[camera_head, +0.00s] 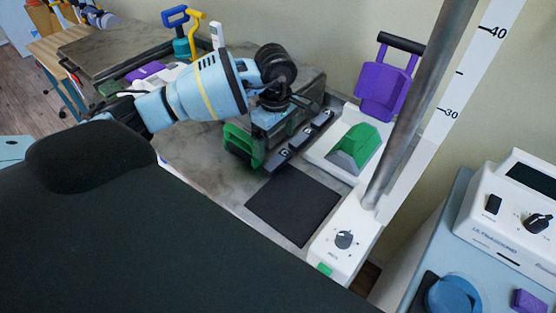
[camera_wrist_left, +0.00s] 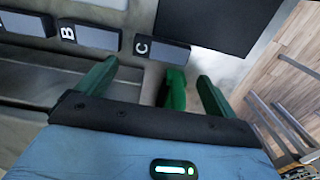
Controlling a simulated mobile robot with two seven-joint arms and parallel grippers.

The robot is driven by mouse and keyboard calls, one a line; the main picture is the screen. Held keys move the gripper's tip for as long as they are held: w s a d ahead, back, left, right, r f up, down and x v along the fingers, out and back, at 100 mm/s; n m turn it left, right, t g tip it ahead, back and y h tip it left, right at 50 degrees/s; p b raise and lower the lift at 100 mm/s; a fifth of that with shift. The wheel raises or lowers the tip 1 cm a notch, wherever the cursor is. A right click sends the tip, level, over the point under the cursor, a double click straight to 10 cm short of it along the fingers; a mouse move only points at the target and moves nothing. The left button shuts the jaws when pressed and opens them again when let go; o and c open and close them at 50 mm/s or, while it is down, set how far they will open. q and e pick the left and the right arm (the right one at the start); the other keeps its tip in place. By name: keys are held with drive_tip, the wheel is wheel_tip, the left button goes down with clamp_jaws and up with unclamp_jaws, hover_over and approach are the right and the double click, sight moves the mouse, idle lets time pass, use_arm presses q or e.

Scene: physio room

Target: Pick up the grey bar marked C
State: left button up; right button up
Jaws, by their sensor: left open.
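The grey bar marked C (camera_head: 278,158) is the nearest of a row of dark bars, beside a black mat. In the left wrist view the C bar (camera_wrist_left: 164,50) lies just beyond the fingertips, with its white letter at its left end. The bar marked B (camera_wrist_left: 88,36) lies to its left. My left gripper (camera_wrist_left: 156,74) is open and empty, its two green fingers pointing towards the row. In the head view the left gripper (camera_head: 268,122) is over the grey and green unit beside the bars; its fingertips are hard to make out. My right gripper is not in view.
The black mat (camera_head: 293,205) is bare. A white base with a green wedge (camera_head: 354,148) stands right of the bars, with a purple chair-like piece (camera_head: 386,90) behind. A metal post (camera_head: 415,100) rises at the right. A white ultrasound unit (camera_head: 510,215) is further right.

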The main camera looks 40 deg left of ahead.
sight(276, 158)
use_arm(q)
drive_tip(key=shift+w+f, duration=0.1)
drive_tip(key=shift+f, duration=0.4)
drive_tip(key=shift+f+p, duration=0.35)
drive_tip(key=shift+f, duration=2.25)
drive_tip(key=shift+s, duration=0.2)
drive_tip(key=c, duration=0.7)
drive_tip(key=shift+c, duration=0.2)
drive_tip(key=shift+r, duration=0.1)
wheel_tip(276, 158, up, 10)
